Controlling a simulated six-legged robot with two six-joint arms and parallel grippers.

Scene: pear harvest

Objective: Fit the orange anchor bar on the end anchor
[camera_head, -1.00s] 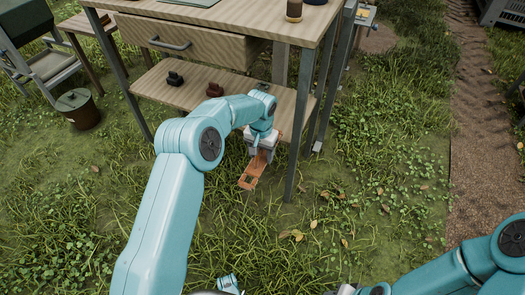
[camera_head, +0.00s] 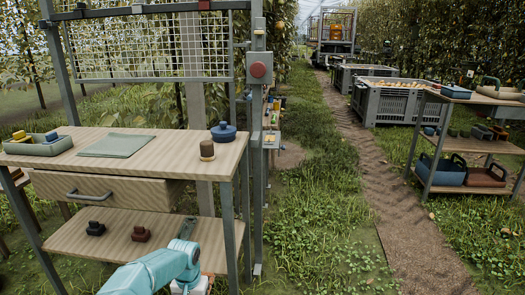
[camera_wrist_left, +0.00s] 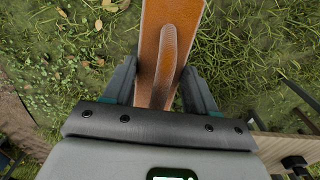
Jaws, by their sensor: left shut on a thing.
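The orange anchor bar (camera_wrist_left: 150,40) fills the upper middle of the left wrist view, a flat plate with a curved, ribbed raised grip on it. My left gripper (camera_wrist_left: 160,92) is shut on it, one finger at each side. It hangs above grass. In the head view only the top of my left gripper (camera_head: 190,286) shows at the bottom edge, by the workbench's lower shelf; the bar is mostly cut off there. I cannot make out the end anchor for certain. My right gripper is out of view.
The wooden workbench (camera_head: 165,160) stands close, with a drawer and lower shelf (camera_head: 75,243). A metal post with a red-button box (camera_head: 259,68) rises at its right. Grass and a dirt path (camera_head: 375,215) lie clear to the right; a second bench (camera_head: 465,97) stands beyond.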

